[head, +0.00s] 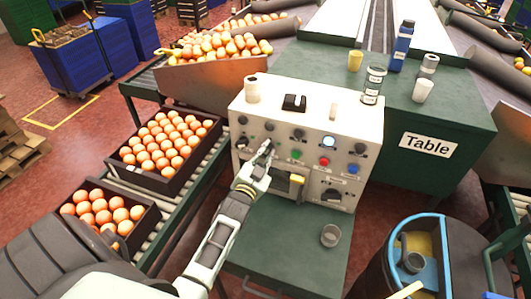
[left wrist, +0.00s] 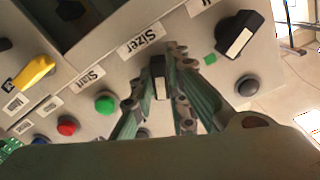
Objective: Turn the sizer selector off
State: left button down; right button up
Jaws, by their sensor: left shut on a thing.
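The sizer selector (left wrist: 158,72) is a black knob with a pale stripe, beside the "Sizer" label (left wrist: 143,38) on the panel in the left wrist view. Its stripe runs roughly up and down in that picture. My left gripper (left wrist: 160,90) is shut on the knob, with a green-grey finger on each side of it. In the head view my left gripper (head: 265,152) reaches the left part of the white control box (head: 372,122), and it hides the selector there. My right gripper is not in view.
Near the selector are a green button (left wrist: 105,104), a red button (left wrist: 66,127), a yellow selector (left wrist: 33,72) and another black selector (left wrist: 240,35). Cups and bottles stand behind and on the box. Crates of oranges (head: 187,178) sit left. A metal cup (head: 330,236) stands on the green shelf below.

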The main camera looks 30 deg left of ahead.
pick_arm(q)
jog(key=n, duration=0.5)
jog(key=shift+p, duration=0.35)
dwell(0.3)
jog(key=c, duration=1.7)
grip_release()
jog(key=shift+s+d, duration=0.1)
jog(key=shift+s, duration=0.05)
jog(key=v, duration=1.1)
jog(key=shift+s, duration=0.35)
